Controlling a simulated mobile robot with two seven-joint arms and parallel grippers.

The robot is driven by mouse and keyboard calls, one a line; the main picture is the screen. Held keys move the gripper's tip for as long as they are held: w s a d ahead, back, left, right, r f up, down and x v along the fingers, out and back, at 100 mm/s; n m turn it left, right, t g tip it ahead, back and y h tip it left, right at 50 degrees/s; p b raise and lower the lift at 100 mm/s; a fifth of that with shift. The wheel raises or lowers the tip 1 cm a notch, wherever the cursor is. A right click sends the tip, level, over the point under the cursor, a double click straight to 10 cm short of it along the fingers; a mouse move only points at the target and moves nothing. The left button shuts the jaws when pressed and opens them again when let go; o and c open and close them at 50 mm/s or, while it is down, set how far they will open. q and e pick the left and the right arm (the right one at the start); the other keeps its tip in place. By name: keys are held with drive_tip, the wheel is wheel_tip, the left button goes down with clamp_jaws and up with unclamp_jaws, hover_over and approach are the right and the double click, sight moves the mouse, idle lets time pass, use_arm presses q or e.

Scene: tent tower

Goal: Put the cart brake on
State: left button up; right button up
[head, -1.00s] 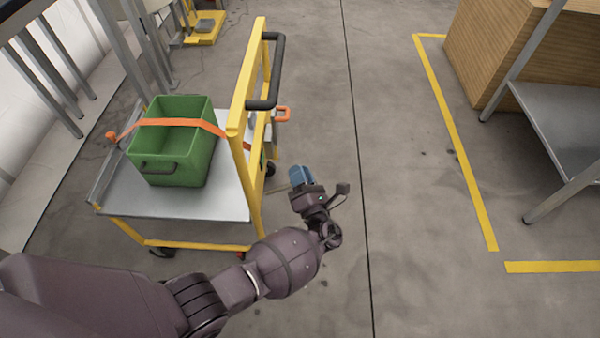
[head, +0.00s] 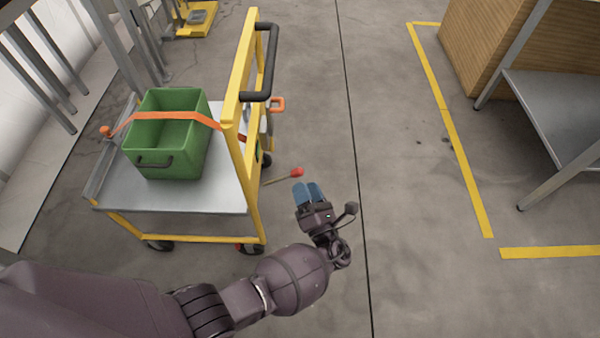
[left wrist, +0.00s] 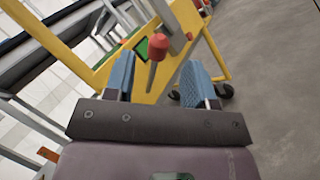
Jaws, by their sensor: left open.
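The cart (head: 236,125) has a yellow frame, a grey deck and a black push handle, and stands at the left in the head view. A lever with a red knob (head: 297,172) sticks out from its right side, low down; I take it for the brake. My left gripper (head: 308,188) is open and empty, just below and beside the knob in the head view. In the left wrist view, the red knob (left wrist: 158,46) shows between the two blue fingers (left wrist: 157,80), beyond their tips; contact is not visible. My right gripper is not in view.
A green crate (head: 168,160) sits on the cart deck under an orange strap (head: 190,114). An orange loop (head: 277,104) juts from the cart near the handle. A metal table (head: 560,110) and wooden box (head: 480,45) stand at right. The floor between is clear.

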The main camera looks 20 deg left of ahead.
use_arm(q)
drive_tip(key=shift+v, duration=1.85)
